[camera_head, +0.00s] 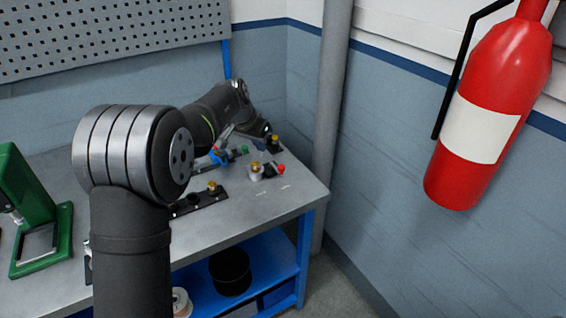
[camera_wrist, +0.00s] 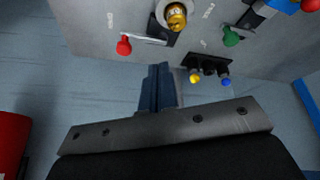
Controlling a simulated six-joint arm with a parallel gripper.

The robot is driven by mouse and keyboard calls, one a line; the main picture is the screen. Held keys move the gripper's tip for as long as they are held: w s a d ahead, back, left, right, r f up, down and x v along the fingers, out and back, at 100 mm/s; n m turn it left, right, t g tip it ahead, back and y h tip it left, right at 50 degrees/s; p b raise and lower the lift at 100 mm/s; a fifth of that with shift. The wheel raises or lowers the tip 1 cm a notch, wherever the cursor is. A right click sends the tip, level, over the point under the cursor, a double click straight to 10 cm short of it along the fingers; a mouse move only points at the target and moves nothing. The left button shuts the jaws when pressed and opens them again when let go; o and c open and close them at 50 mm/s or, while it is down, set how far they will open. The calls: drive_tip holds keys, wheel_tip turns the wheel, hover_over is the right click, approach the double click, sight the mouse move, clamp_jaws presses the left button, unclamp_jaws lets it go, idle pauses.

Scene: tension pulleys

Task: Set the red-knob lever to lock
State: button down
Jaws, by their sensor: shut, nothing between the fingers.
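The red-knob lever (camera_head: 281,169) is on the grey bench top near its right side. In the wrist view its red knob (camera_wrist: 124,46) is at the upper left, on a thin metal arm reaching right to a dark base beside a brass-topped post (camera_wrist: 176,16). My gripper (camera_wrist: 158,70) is shut and empty, its dark blue fingers below and right of the red knob in the picture, apart from it. In the head view the fingers are too small and dark to make out.
A green-knob lever (camera_wrist: 232,36) with a blue part stands right of the post. A dark block with a yellow (camera_wrist: 195,77) and a blue button (camera_wrist: 226,82) lies near the fingers. A grey pipe (camera_head: 332,110) and a fire extinguisher (camera_head: 488,110) stand beyond the bench's right end.

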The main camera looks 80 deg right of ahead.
drive_tip(key=s+m+g, duration=0.1)
drive_tip(key=m, duration=0.1)
drive_tip(key=s+r+m+g, duration=0.1)
drive_tip(key=s+m+g, duration=0.1)
drive_tip(key=m, duration=0.1)
drive_tip(key=s+r+m+g, duration=0.1)
drive_tip(key=s+m, duration=0.1)
drive_tip(key=shift+a+m+g+h, duration=0.25)
drive_tip(key=shift+m+g+h, duration=0.05)
drive_tip(key=shift+m+g, duration=0.1)
drive_tip(key=x, duration=0.9)
drive_tip(key=shift+s+f, duration=0.15)
drive_tip(key=shift+w+a+f, duration=0.3)
drive_tip(key=shift+w+a, duration=0.15)
drive_tip(key=shift+w, duration=0.35)
drive_tip(key=shift+w+a+f, duration=0.15)
drive_tip(key=shift+w+a, duration=0.4)
drive_tip(key=shift+w, duration=0.15)
